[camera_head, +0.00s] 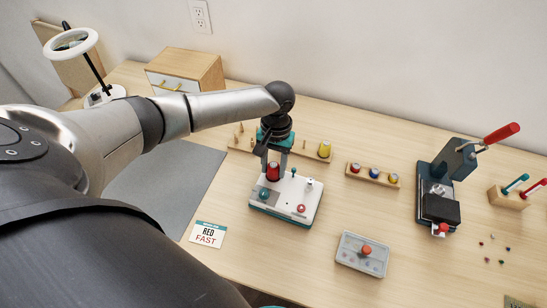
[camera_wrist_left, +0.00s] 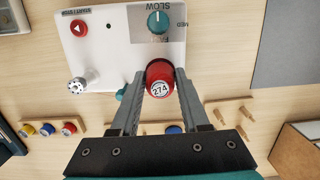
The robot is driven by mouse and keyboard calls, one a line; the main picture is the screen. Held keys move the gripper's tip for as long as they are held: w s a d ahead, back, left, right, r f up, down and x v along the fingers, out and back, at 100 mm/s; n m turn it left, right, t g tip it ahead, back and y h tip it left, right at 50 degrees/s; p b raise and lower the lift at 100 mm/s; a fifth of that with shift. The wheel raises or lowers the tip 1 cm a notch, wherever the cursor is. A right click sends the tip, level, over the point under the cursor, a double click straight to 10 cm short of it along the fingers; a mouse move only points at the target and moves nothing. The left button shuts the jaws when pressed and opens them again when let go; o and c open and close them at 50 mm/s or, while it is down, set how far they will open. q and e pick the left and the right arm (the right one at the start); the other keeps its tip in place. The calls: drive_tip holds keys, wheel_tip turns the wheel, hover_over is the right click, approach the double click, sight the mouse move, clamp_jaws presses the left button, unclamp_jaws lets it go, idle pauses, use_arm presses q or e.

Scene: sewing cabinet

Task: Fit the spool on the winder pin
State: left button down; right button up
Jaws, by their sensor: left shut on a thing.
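The red spool (camera_head: 273,172) is upright over the left rear part of the white and teal winder (camera_head: 262,202). My left gripper (camera_head: 275,157) comes down from above and is shut on it. In the left wrist view the two grey fingers (camera_wrist_left: 161,78) grip the red spool (camera_wrist_left: 159,88) from both sides, and its pale printed top faces the camera. The winder pin under it is hidden, so I cannot tell whether the spool is seated. The winder has a teal dial (camera_wrist_left: 160,23) and a red start/stop button (camera_wrist_left: 79,27). My right gripper is not in view.
A card reading RED FAST (camera_head: 208,235) lies left of the winder. A grey box with a red button (camera_head: 362,254) and a press (camera_head: 440,195) are at right.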

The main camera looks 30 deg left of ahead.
use_arm(q)
drive_tip(key=shift+c, duration=1.6)
unclamp_jaws()
wheel_tip(320, 180, up, 15)
drive_tip(key=w+p, duration=0.1)
drive_tip(key=p, duration=0.2)
drive_tip(key=shift+w+a, duration=0.2)
drive_tip(key=shift+w, duration=0.2)
